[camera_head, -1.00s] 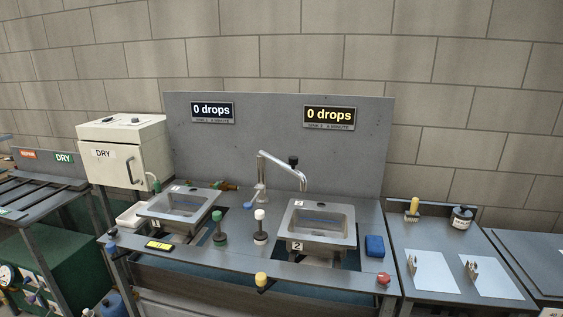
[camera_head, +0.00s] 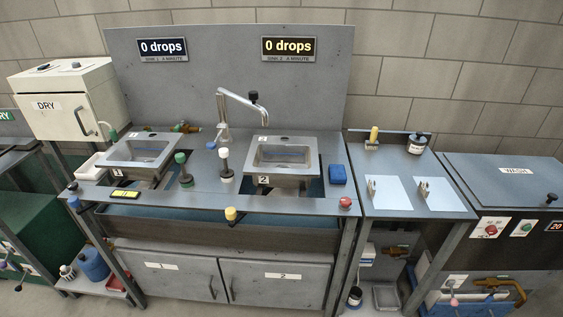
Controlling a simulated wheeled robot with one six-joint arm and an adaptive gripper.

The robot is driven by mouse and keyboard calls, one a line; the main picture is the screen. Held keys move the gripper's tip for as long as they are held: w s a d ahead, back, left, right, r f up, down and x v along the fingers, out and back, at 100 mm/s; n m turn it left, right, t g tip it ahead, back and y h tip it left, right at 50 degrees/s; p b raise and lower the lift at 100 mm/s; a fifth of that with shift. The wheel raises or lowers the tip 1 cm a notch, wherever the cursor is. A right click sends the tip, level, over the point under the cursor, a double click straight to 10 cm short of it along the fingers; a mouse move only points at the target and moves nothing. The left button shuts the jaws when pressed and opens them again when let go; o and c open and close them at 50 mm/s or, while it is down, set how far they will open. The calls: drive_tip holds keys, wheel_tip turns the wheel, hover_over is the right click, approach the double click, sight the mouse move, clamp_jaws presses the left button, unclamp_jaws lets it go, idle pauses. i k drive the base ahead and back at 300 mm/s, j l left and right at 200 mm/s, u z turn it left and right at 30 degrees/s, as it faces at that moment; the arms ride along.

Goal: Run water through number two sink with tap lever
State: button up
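The number two sink (camera_head: 284,154) is a grey metal basin on the right of the bench, with a "2" label on its front. The tap (camera_head: 240,97) rises behind the sinks, and its spout points right, ending above the back of sink two. A small blue lever (camera_head: 211,145) sits at the left of the tap's base. The display above sink two (camera_head: 288,48) reads "0 drops". No water stream shows. My gripper is not in view.
Sink one (camera_head: 138,150) is on the left, with its own display (camera_head: 163,49) reading "0 drops". Green and white knobbed posts (camera_head: 225,165) stand between the sinks. A blue sponge (camera_head: 337,174), yellow knob (camera_head: 231,213) and red knob (camera_head: 345,202) are near the front.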

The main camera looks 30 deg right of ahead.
sight(210, 145)
drive_tip(key=i+j+z, duration=0.15)
drive_tip(key=j, duration=0.25)
drive_tip(key=i+j+z, duration=0.15)
drive_tip(key=j, duration=0.25)
drive_tip(key=i+j+z, duration=0.2)
drive_tip(key=j, duration=0.25)
drive_tip(key=i+j+z, duration=0.15)
drive_tip(key=j, duration=0.3)
drive_tip(key=i+j+z, duration=0.15)
drive_tip(key=j, duration=0.3)
drive_tip(key=i+j+z, duration=0.15)
drive_tip(key=j, duration=0.35)
drive_tip(key=i+j+z, duration=0.2)
drive_tip(key=j, duration=0.3)
drive_tip(key=k, duration=0.1)
